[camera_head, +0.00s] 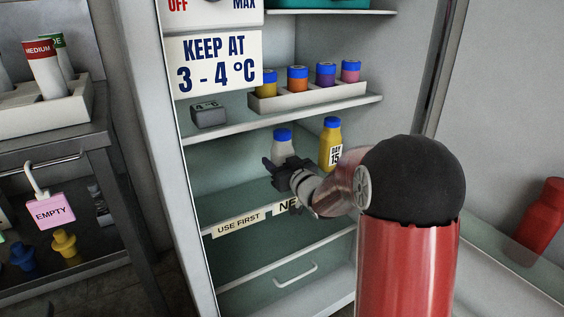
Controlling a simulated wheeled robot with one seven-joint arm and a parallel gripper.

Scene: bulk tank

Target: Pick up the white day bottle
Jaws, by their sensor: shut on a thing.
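The white day bottle (282,146) has a blue cap and stands upright over the middle shelf of the open fridge. My gripper (279,168) reaches in from the right and is shut on the bottle's lower body. The gripper and wrist hide the bottle's lower part, so I cannot tell whether its base touches the shelf. A yellow bottle (330,144) with a blue cap and a "DAY 15" label stands just to the right, apart from the white one.
Above, a shelf holds a white tray (310,97) of several small capped bottles and a grey thermometer block (208,114). A "USE FIRST" label (238,223) is on the shelf edge below. A cart (95,140) stands at left.

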